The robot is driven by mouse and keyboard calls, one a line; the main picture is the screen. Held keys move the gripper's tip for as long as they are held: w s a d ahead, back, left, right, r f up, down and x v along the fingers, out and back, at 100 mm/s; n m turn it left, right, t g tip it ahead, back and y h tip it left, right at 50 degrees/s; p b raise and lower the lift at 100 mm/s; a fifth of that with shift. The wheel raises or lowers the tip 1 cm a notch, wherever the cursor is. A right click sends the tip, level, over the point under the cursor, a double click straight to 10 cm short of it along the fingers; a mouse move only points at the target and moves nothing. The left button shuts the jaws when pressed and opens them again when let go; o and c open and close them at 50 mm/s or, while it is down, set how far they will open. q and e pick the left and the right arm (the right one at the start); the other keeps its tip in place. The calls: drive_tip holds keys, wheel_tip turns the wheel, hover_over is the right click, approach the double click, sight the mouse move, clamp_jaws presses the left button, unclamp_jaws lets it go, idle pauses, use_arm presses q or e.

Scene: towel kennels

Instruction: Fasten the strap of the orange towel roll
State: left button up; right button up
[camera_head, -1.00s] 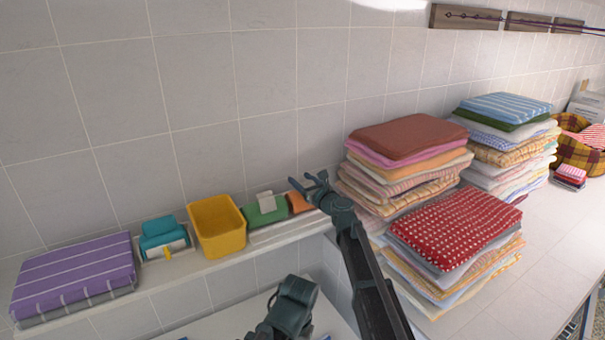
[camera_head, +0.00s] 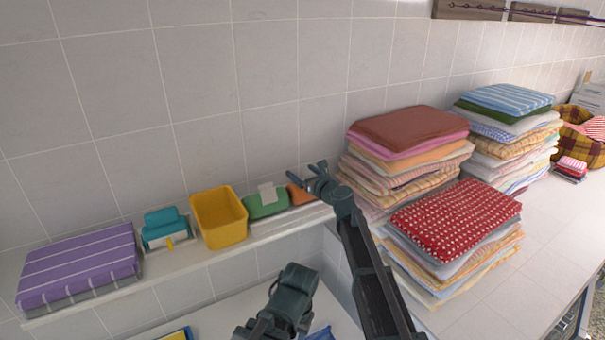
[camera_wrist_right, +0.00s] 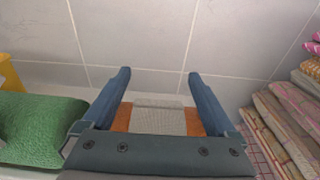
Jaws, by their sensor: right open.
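The orange towel roll (camera_head: 297,194) lies at the right end of the wall shelf, partly hidden behind my right gripper in the head view. In the right wrist view the orange roll (camera_wrist_right: 122,119) shows on both sides of a pale grey strap (camera_wrist_right: 160,118). My right gripper (camera_head: 308,171) is open with nothing held. In the wrist view its fingers (camera_wrist_right: 158,76) stand either side of the strap; I cannot tell if they touch the roll. Whether the strap is fastened is unclear.
Tall towel stacks (camera_head: 408,135) stand close at the right. Tiled wall is behind.

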drive_tip(key=shift+s, duration=0.1)
drive_tip(key=p+v, duration=0.1)
drive_tip(key=v, duration=1.2)
drive_tip(key=shift+s+d, duration=0.25)
drive_tip(key=shift+s, duration=0.05)
drive_tip(key=s+d+f+n+g+h, duration=0.15)
drive_tip(key=s+f+n+g, duration=0.55)
drive_tip(key=s+f+n, duration=0.7)
drive_tip(key=s+d+f+n+g+h, duration=0.3)
drive_tip(key=s+d+n+h, duration=0.1)
drive_tip(key=s+d+n, duration=0.25)
drive_tip(key=s+d+f+n+g+h, duration=0.2)
drive_tip(key=s+d+n+g+h, duration=0.15)
drive_tip(key=s+d+n, duration=0.35)
drive_tip(key=s+a+f+n+b, duration=0.1)
drive_tip(key=s+a+f+b, duration=0.1)
drive_tip(key=f+b, duration=0.4)
drive_tip(key=s+a+f+n+h+b, duration=0.1)
drive_tip(key=s+a+f+n+b, duration=0.1)
drive_tip(key=a+f+b, duration=0.3)
drive_tip(key=s+a+f+n+b, duration=0.2)
drive_tip(key=s+a+f+b, duration=0.1)
drive_tip(key=f+b, duration=0.6)
drive_tip(key=shift+a+f+g+h, duration=0.3)
drive_tip(key=shift+a+f+g, duration=0.05)
drive_tip(key=shift+f, duration=0.3)
